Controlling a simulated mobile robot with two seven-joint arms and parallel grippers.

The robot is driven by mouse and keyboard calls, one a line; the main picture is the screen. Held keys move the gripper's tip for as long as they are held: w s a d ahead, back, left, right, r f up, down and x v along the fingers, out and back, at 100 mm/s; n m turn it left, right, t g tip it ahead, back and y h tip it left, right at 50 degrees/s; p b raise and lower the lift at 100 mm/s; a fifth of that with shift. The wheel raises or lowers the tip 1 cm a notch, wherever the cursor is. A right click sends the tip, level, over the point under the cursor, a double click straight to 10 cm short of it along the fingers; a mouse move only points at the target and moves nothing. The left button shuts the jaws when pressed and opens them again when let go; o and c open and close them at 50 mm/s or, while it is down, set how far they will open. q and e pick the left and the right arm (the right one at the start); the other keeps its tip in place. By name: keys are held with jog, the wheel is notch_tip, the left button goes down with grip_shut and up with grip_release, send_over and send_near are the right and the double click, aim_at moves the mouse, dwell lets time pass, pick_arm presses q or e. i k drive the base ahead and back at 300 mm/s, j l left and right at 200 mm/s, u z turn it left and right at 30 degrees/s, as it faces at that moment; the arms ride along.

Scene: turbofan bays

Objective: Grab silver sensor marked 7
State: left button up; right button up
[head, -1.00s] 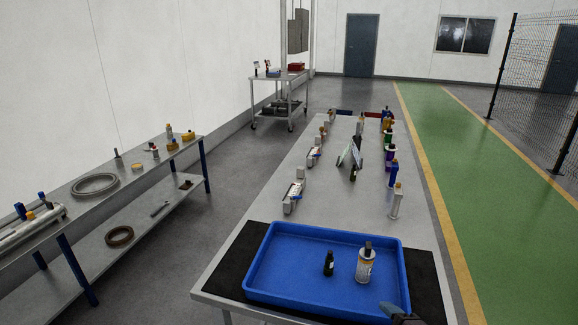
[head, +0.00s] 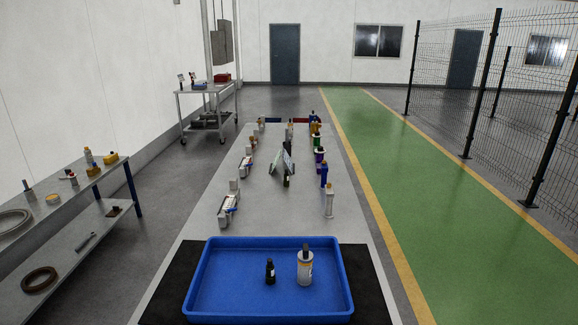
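No number 7 can be read on any part at this size. A silver upright part with a tan top (head: 329,203) stands at the right side of the long table, nearest the blue tray. A grey and white part (head: 226,212) stands across from it on the left side. More small parts stand in two rows farther back, including a blue one (head: 324,174), a purple one (head: 319,160) and a green one (head: 317,142). I cannot tell which one is the sensor. Neither of my grippers is in view.
A blue tray (head: 200,285) on a black mat (head: 370,290) holds a small black bottle (head: 270,271) and a larger white bottle (head: 305,268). Two tilted panels (head: 283,163) stand mid-table (head: 275,212). A shelf bench is at left, a cart (head: 207,100) behind, green floor lane (head: 400,160) right.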

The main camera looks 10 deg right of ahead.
aim_at(330, 193)
jog(key=i+l+u, duration=0.15)
jog(key=l, duration=0.55)
jog(key=l+u, duration=0.1)
jog(key=l, duration=0.55)
jog(key=l+u, duration=0.15)
jog(key=l, duration=0.55)
jog(key=l+u, duration=0.15)
jog(key=l, duration=0.6)
jog(key=l+u, duration=0.15)
jog(key=l, duration=0.55)
jog(key=k+l+u, duration=0.1)
jog(key=l, duration=0.55)
jog(key=k+l+u, duration=0.15)
jog(key=l, duration=0.55)
jog(key=i, duration=0.05)
